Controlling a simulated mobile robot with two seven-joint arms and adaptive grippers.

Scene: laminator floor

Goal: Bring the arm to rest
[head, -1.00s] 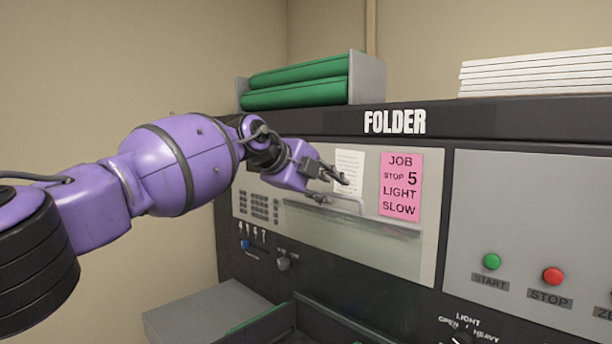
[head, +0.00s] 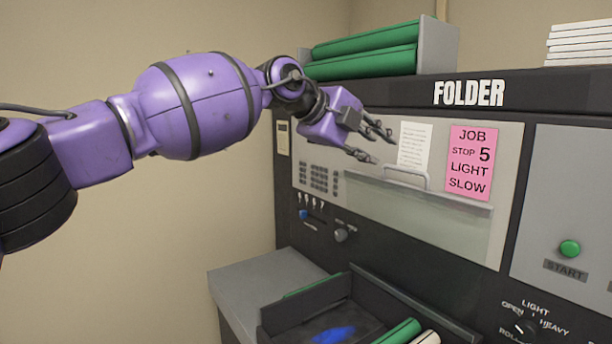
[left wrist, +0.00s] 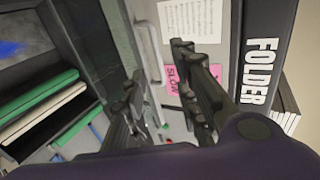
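My left arm is purple and reaches in from the left in the head view. My left gripper (head: 381,145) is open and empty, its fingers spread, in front of the folder panel (head: 335,215). It appears left of the pink job note (head: 471,163) and near the white printed sheet (head: 415,145). In the left wrist view the open fingers (left wrist: 157,72) have nothing between them but the panel behind. A handle (head: 406,175) on the clear cover lies below and right of the fingertips. I cannot tell the exact gap to the panel. My right gripper is not in view.
Green rolls (head: 362,58) lie in a rack on top of the folder. White stacked sheets (head: 585,43) are at the upper right. A dark tray (head: 300,321) with green and white rolls juts out below. A green start button (head: 569,248) is at the right.

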